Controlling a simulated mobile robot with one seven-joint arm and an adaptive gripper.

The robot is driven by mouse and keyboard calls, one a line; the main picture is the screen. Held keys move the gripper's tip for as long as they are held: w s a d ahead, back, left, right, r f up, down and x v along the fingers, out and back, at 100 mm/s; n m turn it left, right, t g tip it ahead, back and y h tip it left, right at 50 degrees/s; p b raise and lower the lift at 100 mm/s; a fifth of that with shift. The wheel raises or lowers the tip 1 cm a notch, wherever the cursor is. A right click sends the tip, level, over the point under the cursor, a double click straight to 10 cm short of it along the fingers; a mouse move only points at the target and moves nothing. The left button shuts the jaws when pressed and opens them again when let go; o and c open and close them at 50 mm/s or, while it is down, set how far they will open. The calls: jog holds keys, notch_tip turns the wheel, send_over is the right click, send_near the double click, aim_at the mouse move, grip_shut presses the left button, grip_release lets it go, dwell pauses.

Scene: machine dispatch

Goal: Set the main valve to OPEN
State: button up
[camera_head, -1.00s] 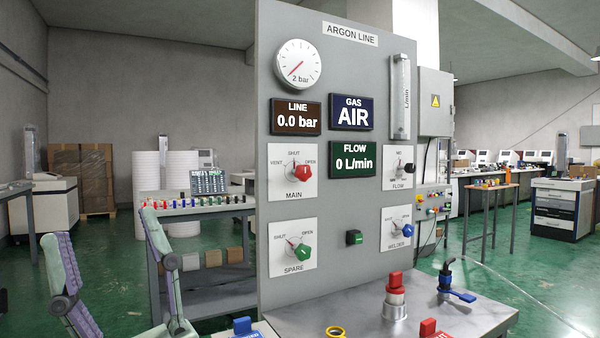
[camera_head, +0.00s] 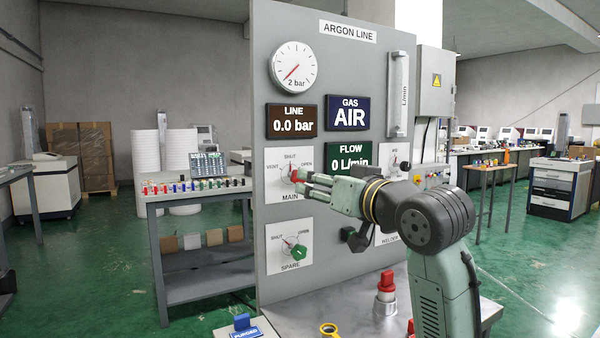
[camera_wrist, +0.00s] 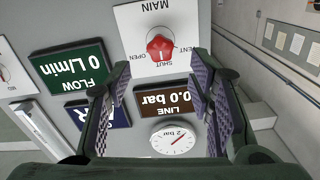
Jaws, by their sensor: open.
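The main valve is a red knob (camera_head: 292,175) on a white plate (camera_head: 275,160) marked VENT, SHUT, OPEN and MAIN, on the grey ARGON LINE panel (camera_head: 350,65). In the wrist view, which is upside down, the red knob (camera_wrist: 160,47) shows whole, and its pale mark lies on the SHUT side. My gripper (camera_head: 308,184) is open in front of the panel, pointing at the knob from the right. In the wrist view my gripper's (camera_wrist: 160,85) fingers are on either side of the knob's line, with nothing between them. Contact with the knob cannot be told.
A green SPARE knob (camera_head: 299,252) is below. The LINE display (camera_head: 292,121) reads 0.0 bar, and the gauge (camera_head: 293,67) is above it. My arm hides much of the flow and welder valves.

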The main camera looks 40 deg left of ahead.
aim_at(296, 176)
jog(key=p+x, duration=0.2)
jog(key=x, duration=0.6)
jog(key=shift+a, duration=0.15)
grip_shut()
dwell(0.3)
jog(key=shift+m, duration=0.3)
jog(key=m+p, duration=0.3)
jog(key=m, duration=0.2)
jog(key=shift+r+p, duration=0.15)
jog(key=shift+p, duration=0.15)
jog(key=m+p, duration=0.3)
jog(key=m, duration=0.3)
jog(key=shift+w, duration=0.1)
jog(key=shift+m, duration=0.3)
